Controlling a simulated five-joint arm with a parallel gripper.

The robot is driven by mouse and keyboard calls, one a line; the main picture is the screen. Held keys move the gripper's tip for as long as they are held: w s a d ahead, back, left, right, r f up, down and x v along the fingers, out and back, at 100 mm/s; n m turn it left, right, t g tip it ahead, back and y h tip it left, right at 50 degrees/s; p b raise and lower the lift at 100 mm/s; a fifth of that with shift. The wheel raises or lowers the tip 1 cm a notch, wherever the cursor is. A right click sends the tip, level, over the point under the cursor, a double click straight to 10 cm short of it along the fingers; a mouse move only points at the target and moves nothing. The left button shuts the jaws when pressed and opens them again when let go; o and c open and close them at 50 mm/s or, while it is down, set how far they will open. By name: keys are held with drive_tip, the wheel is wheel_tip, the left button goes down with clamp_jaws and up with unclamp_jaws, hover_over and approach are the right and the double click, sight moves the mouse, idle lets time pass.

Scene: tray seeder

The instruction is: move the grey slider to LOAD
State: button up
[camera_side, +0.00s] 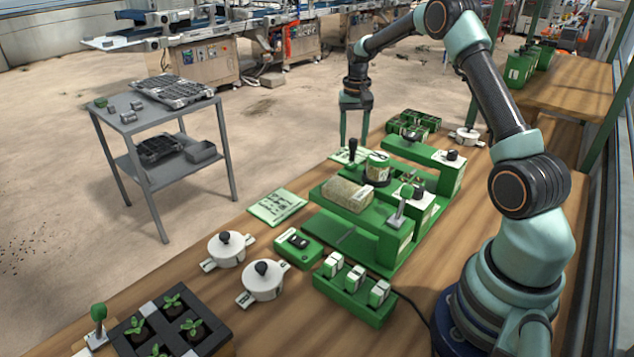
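The green tray seeder (385,252) stands on the wooden bench in the middle of the view. No LOAD marking is readable. My gripper (354,146) hangs at the far side of the bench, beyond the seeder, pointing down.
A black-knobbed lever (353,150) stands close to my gripper. A beige block (347,194) and a jar (377,168) sit on the seeder. White round lidded pots (228,247), a green switch box (298,248), a green rack (352,297) and a seedling tray (203,349) occupy the front.

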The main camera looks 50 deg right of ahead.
idle(0.3)
wheel_tip(320, 180, up, 12)
idle(0.5)
drive_tip(key=s+a+r+n+t, duration=0.1)
drive_tip(key=s+a+r+n, duration=0.2)
drive_tip(key=a, duration=0.5)
drive_tip(key=s+a+r+n+t, duration=0.1)
drive_tip(key=s+a+r+t, duration=0.2)
drive_tip(key=a, duration=0.4)
drive_tip(key=s+a+f+n+t, duration=0.1)
drive_tip(key=s+a+f+n, duration=0.2)
drive_tip(key=s+a, duration=0.7)
drive_tip(key=shift+s+n+t, duration=0.3)
drive_tip(key=shift+s+n, duration=0.15)
drive_tip(key=shift+n, duration=0.55)
